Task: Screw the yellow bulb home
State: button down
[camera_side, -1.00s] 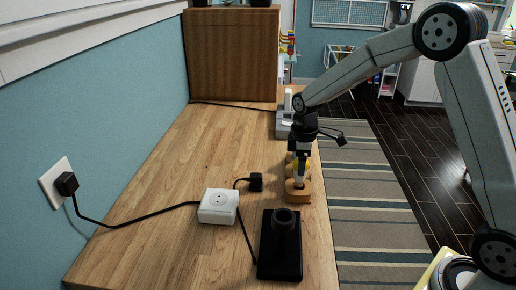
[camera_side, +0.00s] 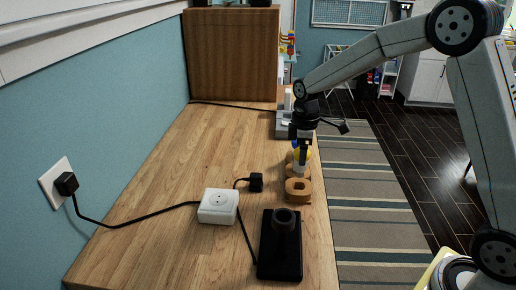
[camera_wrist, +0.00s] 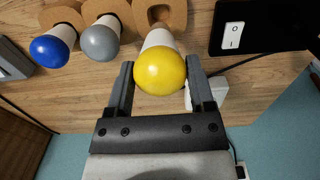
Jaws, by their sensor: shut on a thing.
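The yellow bulb (camera_wrist: 160,72) is between the fingers of my gripper (camera_wrist: 160,85), which is shut on it. The lamp base, with a white switch, shows at upper right in the wrist view (camera_wrist: 262,22).
A blue bulb (camera_wrist: 50,50) and a grey bulb (camera_wrist: 100,42) sit in wooden holders beside the yellow one. A white socket box (camera_side: 218,206), a black plug (camera_side: 256,182) and cables lie left of the lamp base. The worktop (camera_side: 190,150) further left is clear.

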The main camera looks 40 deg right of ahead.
jog(key=shift+r, duration=1.05)
jog(key=shift+s+a+r, duration=0.1)
jog(key=shift+a+r, duration=0.25)
jog(key=shift+a, duration=0.2)
jog(key=s+a+r+n, duration=0.3)
jog(key=s+a+r, duration=0.2)
jog(key=a, duration=0.4)
jog(key=s+a+r+n, duration=0.2)
jog(key=s+a+r, duration=0.4)
jog(key=s+a, duration=0.2)
jog(key=shift+a+r+n, duration=0.3)
jog(key=shift+a+n, duration=0.1)
jog(key=shift+a, duration=0.3)
jog(key=shift+f, duration=0.2)
jog(key=shift+f, duration=2.25)
